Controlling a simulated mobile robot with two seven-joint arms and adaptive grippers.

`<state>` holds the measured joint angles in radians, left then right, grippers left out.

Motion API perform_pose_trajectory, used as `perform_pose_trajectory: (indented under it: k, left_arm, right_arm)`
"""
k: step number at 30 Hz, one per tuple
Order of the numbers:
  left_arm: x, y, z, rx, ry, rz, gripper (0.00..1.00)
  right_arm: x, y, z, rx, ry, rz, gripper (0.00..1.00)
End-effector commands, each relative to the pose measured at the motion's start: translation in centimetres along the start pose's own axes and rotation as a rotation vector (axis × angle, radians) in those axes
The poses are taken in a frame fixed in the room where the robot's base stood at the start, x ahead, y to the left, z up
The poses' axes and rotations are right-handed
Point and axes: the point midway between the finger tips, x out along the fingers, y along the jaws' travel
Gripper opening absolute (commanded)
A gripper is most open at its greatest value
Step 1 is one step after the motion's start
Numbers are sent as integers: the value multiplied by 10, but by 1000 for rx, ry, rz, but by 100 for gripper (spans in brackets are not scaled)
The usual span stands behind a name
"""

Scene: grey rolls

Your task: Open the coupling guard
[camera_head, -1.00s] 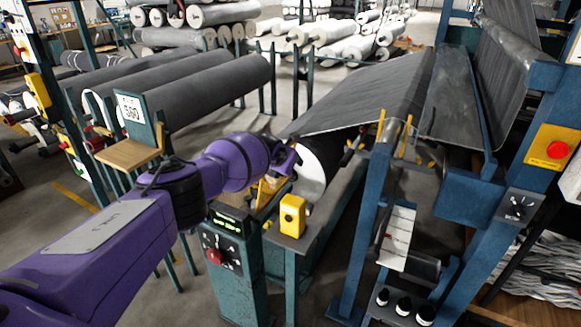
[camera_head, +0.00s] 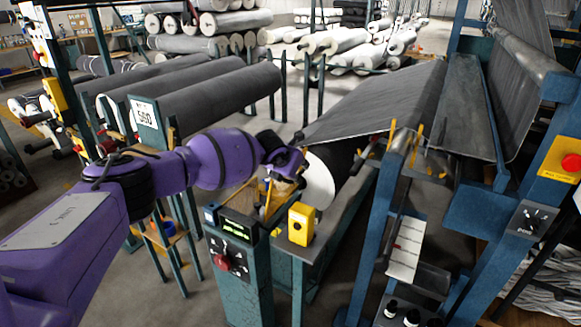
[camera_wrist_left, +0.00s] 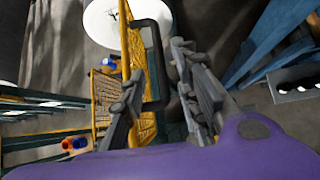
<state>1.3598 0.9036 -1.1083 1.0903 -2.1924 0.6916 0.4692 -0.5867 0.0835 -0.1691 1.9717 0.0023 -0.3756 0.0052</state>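The coupling guard is a yellow mesh panel (camera_wrist_left: 136,65) with a dark bent handle (camera_wrist_left: 164,62), upright in the left wrist view. In the head view, only a yellow part of it (camera_head: 267,200) shows below my left gripper (camera_head: 291,172). In the left wrist view my left gripper (camera_wrist_left: 163,98) has its two grey fingers well apart. The handle and part of the mesh show between the fingers. I see no clear grip on the handle, and exact contact cannot be told. My right gripper is not in view.
A white roll end (camera_head: 319,180) sits just behind the guard. A yellow box (camera_head: 300,224) and a teal control post (camera_head: 238,265) with a red knob stand close below my left arm. Grey rolls (camera_head: 220,95) lie behind it. The blue machine frame (camera_head: 385,210) stands to the right.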

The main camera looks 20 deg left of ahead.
Motion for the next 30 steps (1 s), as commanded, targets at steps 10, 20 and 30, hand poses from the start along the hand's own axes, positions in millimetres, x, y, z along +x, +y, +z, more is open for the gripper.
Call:
perform_pose_trajectory:
  k: [10, 20, 30]
  left_arm:
    - [-45, 0, 0, 0, 0, 0, 29]
    - [-51, -1, -1, -1, 1, 0, 29]
    - [-51, -9, 6, 23, -25, -33, 29]
  right_arm:
    - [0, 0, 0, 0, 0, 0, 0]
    - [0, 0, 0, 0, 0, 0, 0]
    - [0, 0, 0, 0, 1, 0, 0]
